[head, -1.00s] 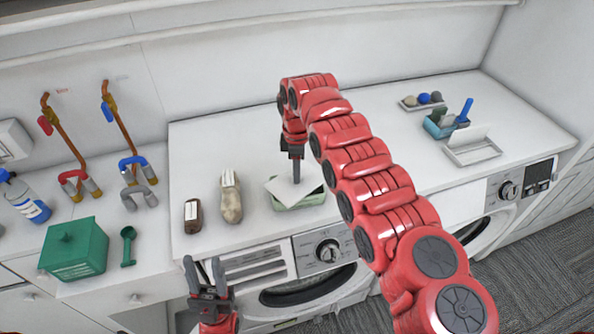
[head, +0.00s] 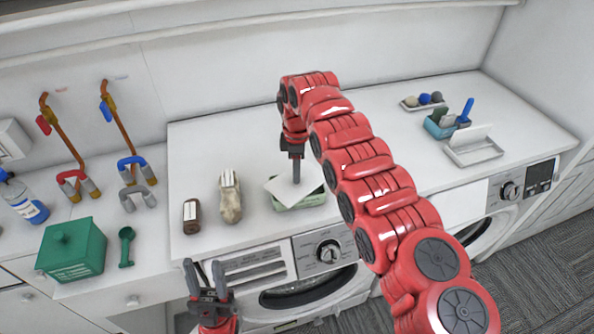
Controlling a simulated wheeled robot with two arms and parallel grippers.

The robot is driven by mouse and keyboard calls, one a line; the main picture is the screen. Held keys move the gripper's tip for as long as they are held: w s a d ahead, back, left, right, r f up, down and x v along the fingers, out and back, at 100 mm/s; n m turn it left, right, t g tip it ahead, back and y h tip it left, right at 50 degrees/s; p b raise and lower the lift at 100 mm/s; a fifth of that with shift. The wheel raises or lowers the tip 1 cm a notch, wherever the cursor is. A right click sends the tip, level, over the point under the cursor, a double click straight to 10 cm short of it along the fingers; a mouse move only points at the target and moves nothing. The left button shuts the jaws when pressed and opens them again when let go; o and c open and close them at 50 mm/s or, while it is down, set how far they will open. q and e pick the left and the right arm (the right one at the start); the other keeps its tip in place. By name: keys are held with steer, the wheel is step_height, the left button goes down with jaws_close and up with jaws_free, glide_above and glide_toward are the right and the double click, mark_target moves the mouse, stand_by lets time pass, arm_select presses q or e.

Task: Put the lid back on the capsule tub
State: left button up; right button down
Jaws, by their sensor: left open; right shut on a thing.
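A pale green tub (head: 308,201) sits near the front edge of the white counter, in the middle of the head view. A thin white lid (head: 284,190) lies skewed over its top, with its left corner sticking out past the rim. My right gripper (head: 296,182) reaches down from above and is shut on the lid. Whether the lid touches the rim all round cannot be told. My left gripper (head: 207,272) is open and empty, in front of the counter's front edge, below and left of the tub.
A dark brown bottle (head: 191,217) and a beige brush-like item (head: 230,198) lie left of the tub. A dark green lidded box (head: 72,250) and green scoop (head: 126,246) sit farther left. A teal caddy (head: 439,128) and white tray (head: 474,153) stand right.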

steer(key=shift+f+b, duration=0.25)
steer(key=shift+b, duration=0.7)
stand_by(0.9)
stand_by(0.3)
steer(key=c, duration=0.5)
jaws_free()
steer(key=shift+o, duration=0.2)
steer(key=o, duration=0.4)
steer(key=shift+r, duration=0.15)
steer(key=shift+r+p, duration=0.35)
steer(key=shift+r, duration=0.9)
steer(key=shift+r+p, duration=1.3)
steer(key=shift+r, duration=0.9)
